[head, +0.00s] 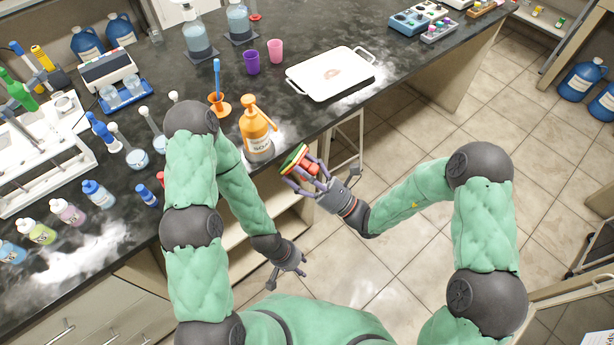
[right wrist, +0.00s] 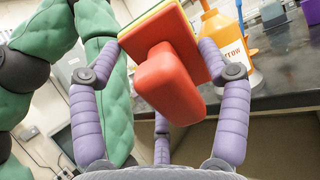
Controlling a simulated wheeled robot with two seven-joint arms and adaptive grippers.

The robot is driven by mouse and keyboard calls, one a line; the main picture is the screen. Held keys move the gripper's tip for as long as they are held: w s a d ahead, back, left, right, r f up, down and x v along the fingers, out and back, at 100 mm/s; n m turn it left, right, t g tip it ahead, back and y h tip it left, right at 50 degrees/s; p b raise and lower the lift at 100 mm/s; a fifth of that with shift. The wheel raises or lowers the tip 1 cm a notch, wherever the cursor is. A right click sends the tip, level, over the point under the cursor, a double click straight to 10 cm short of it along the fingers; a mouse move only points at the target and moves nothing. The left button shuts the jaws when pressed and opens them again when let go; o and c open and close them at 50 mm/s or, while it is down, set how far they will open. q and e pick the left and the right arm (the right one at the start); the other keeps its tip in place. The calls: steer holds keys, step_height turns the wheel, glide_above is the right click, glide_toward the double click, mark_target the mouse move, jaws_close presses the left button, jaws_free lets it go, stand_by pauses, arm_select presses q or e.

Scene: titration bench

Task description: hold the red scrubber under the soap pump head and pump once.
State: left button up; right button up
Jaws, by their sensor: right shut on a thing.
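The red scrubber (head: 306,168) has a red handle and a layered yellow and green pad. My right gripper (head: 305,176) is shut on it, with purple fingers on either side. The scrubber (right wrist: 170,70) fills the middle of the right wrist view. It is held in the air off the bench's front edge, to the right of the soap bottle and apart from it. The orange soap pump bottle (head: 256,130) stands upright on the bench, and its upper part shows in the right wrist view (right wrist: 225,40). My left gripper (head: 288,268) hangs low in front of the bench, its fingers apart and empty.
An orange holder (head: 219,104) with a blue brush stands left of the soap bottle. Purple (head: 251,62) and pink (head: 275,51) cups and a white tray (head: 331,75) are behind. Flasks and small bottles crowd the bench's left. The front edge right of the soap bottle is clear.

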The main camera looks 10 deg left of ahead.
steer(key=shift+w+a, duration=0.2)
steer(key=shift+a, duration=0.2)
steer(key=shift+w+a, duration=0.85)
steer(key=shift+a, duration=0.25)
steer(key=shift+w+a+p, duration=0.3)
steer(key=shift+w+a, duration=0.45)
steer(key=shift+a, duration=0.15)
